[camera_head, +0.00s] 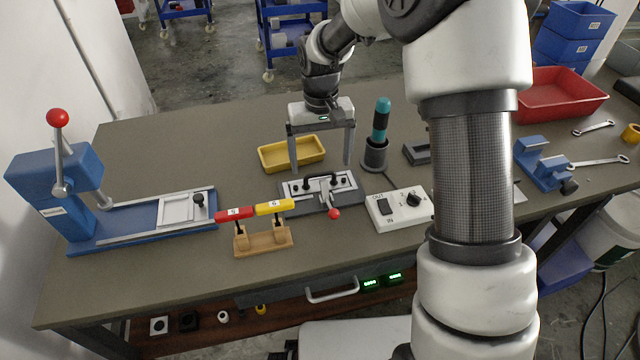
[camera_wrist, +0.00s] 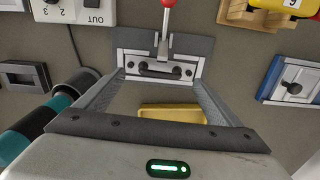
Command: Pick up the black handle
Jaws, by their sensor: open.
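The black handle (camera_head: 322,182) is a low bar on a grey and white clamp fixture (camera_head: 345,199) in the middle of the table. In the wrist view the black handle (camera_wrist: 158,71) shows at the upper middle, between my two fingers. My gripper (camera_head: 321,168) is open and points down over the fixture, with one finger to each side of the handle. The fingers hold nothing. Whether the fingertips are level with the handle or above it I cannot tell. A red-knobbed lever (camera_head: 333,212) sticks out from the fixture toward the front.
A yellow tray (camera_head: 264,157) lies behind the fixture. A teal-and-black tool (camera_head: 381,120) stands upright in a holder at right. A white switch box (camera_head: 385,219) is at front right, and a wooden stand (camera_head: 262,245) with red and yellow bars is at front left.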

